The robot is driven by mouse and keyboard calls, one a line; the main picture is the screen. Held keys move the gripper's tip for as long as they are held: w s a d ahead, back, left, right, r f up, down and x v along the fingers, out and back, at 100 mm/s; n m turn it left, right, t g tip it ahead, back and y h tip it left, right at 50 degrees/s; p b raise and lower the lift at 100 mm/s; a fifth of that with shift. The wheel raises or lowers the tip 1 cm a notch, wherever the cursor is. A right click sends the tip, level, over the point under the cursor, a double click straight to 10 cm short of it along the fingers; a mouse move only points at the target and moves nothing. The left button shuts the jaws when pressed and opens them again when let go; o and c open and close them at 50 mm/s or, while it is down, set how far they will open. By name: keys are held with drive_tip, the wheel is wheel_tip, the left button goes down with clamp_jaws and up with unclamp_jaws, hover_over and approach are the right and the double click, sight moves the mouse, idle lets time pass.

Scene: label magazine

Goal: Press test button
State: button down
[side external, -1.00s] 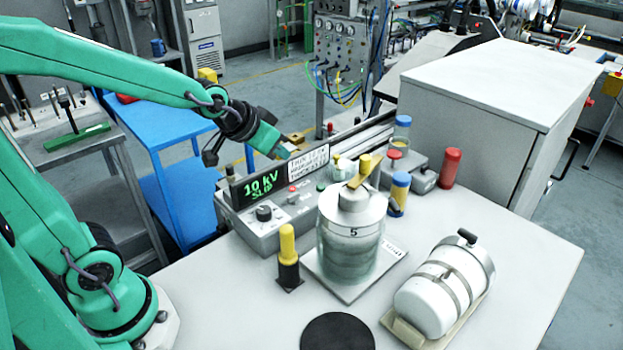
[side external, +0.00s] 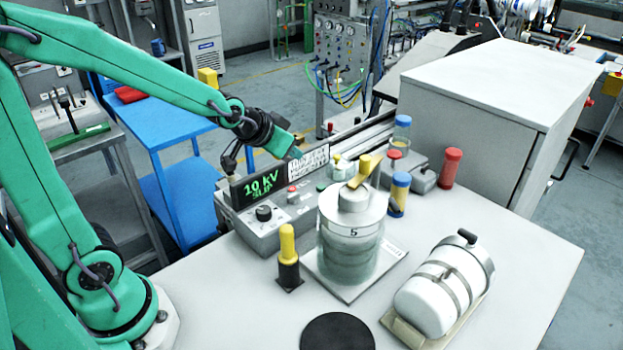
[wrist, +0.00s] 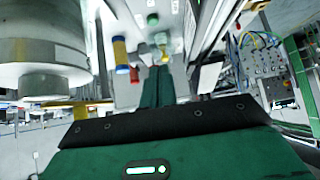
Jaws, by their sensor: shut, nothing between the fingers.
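The grey control box (side external: 262,236) stands on the table with a display reading "10 kV SLIP" (side external: 262,185), a black knob (side external: 264,213), a red button (side external: 292,190) and a green button (side external: 321,187). I cannot read which button is the test button. In the side view my gripper (side external: 297,153) is shut and empty, above the back of the box by the printed white sign (side external: 308,162). In the wrist view my shut green fingers (wrist: 158,72) point up the picture, below a green button (wrist: 152,19). No contact with a button shows.
A glass-sided cylinder marked 5 (side external: 351,245) stands before the box, beside a yellow-topped black post (side external: 288,257). A white strapped canister (side external: 440,290) lies at right. Blue-yellow (side external: 399,192) and red (side external: 450,168) cylinders stand further back.

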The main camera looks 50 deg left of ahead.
hover_over(324, 184)
drive_tip(key=s, duration=0.3)
drive_tip(key=shift+f, duration=5.45)
